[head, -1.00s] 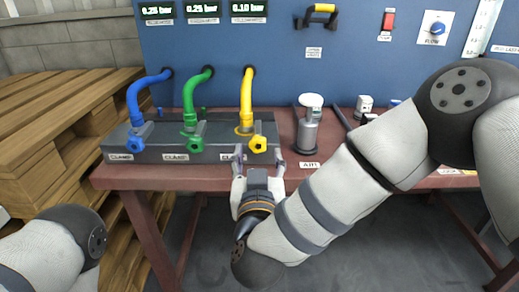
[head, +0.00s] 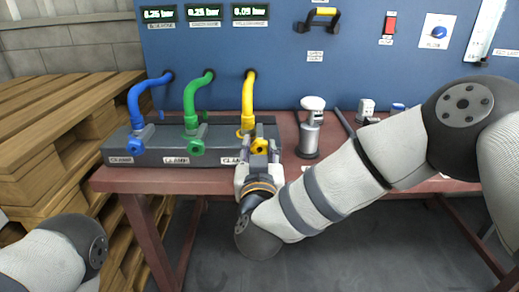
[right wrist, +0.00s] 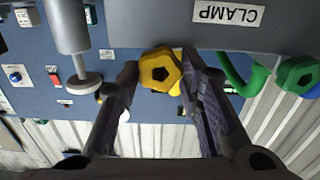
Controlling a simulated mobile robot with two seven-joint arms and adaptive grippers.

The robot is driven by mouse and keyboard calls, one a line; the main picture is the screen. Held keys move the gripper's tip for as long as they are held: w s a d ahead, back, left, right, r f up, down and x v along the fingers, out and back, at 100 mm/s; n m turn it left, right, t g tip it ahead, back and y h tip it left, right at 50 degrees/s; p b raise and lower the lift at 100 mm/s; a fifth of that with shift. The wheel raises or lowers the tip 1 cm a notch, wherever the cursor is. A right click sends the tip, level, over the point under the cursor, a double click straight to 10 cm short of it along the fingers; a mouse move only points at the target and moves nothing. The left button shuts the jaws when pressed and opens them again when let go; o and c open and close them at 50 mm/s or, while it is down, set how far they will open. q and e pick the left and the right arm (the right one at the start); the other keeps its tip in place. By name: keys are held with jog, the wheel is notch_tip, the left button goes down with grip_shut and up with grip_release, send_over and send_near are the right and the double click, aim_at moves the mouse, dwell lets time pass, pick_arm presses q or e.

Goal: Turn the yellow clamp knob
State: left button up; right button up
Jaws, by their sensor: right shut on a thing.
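The yellow clamp knob (head: 259,146) sits on the front of the grey clamp block (head: 180,157), at its right end below the yellow hose (head: 247,95). My right gripper (head: 258,153) reaches it from the front and is shut on it. In the right wrist view the yellow knob (right wrist: 160,73) lies between the two finger ends (right wrist: 160,75). A gap seems to show at the left finger there. My left gripper is not in view; only part of my left arm shows at lower left.
A green knob (head: 195,147) and a blue knob (head: 135,146) sit on the same block to the left. A metal cylinder with a white top (head: 310,128) stands close on the right. Pressure displays (head: 250,12) hang above; the right one reads about 0.05 bar.

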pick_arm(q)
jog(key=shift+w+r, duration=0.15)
pick_arm(e)
jog(key=shift+m, duration=0.3)
jog(key=m+p, duration=0.1)
jog(key=m, duration=0.2)
jog(key=shift+d+r, duration=0.1)
jog(key=m+p, duration=0.1)
jog(key=m, duration=0.2)
jog(key=shift+m, duration=0.3)
jog(key=m, duration=0.3)
jog(key=shift+d+f, duration=0.1)
jog(key=shift+f, duration=0.1)
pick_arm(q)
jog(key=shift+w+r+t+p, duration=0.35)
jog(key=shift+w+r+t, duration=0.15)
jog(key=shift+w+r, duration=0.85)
pick_arm(e)
jog(key=shift+f+m, duration=0.1)
jog(key=shift+m, duration=1.8)
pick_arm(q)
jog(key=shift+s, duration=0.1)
pick_arm(e)
jog(key=shift+m, duration=0.3)
jog(key=o, duration=1.2)
jog(key=shift+c, duration=0.2)
jog(key=s, duration=1.2)
